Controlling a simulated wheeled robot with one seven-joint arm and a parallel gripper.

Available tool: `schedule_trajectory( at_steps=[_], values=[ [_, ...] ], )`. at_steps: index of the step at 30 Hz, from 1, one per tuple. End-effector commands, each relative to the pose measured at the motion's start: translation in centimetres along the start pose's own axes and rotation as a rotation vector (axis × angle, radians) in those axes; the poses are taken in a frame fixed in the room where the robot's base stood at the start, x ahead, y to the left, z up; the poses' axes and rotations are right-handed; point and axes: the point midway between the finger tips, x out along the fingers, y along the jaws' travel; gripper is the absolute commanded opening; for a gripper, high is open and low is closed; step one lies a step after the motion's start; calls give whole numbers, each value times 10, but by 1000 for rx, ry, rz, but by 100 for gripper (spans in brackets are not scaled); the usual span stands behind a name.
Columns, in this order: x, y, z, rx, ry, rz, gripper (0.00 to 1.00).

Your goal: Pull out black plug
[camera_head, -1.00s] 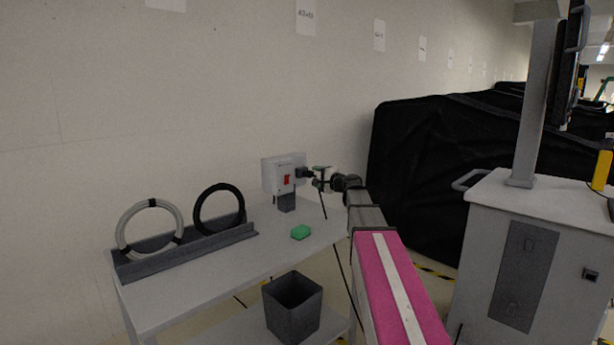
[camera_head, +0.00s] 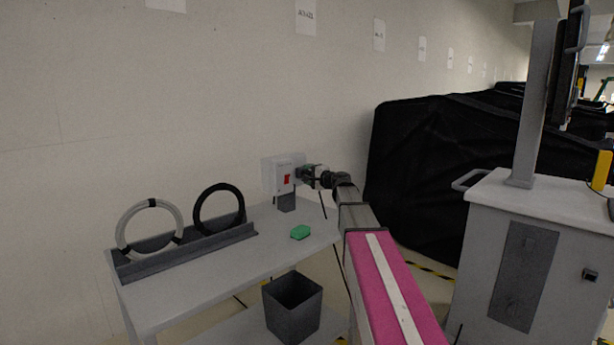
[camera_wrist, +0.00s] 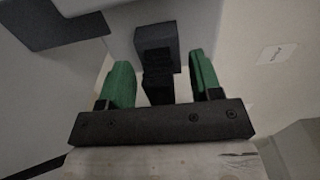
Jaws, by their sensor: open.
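The black plug (camera_wrist: 157,50) sits in the side of a white box with a red switch (camera_head: 285,179), which stands on a grey post on the table. My gripper (camera_wrist: 160,85) has green fingers, one on each side of the plug, with a visible gap on both sides in the wrist view. It is open and holds nothing. In the head view my gripper (camera_head: 304,173) is close against the box's right side and largely hides the plug.
A dark bin (camera_head: 293,312) stands below. A white cart (camera_head: 480,240) and black-covered carts (camera_head: 415,160) are at right.

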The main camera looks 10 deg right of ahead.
Motion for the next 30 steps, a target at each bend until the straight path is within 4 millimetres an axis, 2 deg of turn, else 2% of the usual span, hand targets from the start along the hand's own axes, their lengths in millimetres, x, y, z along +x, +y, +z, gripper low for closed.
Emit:
schedule_trajectory(
  at_steps=[15,17,18,20,21,30],
  values=[
    [1,0,0,0,-1,0,58],
    [1,0,0,0,-1,0,39],
    [1,0,0,0,-1,0,26],
    [1,0,0,0,-1,0,6],
    [1,0,0,0,-1,0,0],
    [-3,0,0,0,0,0,0]
  ],
)
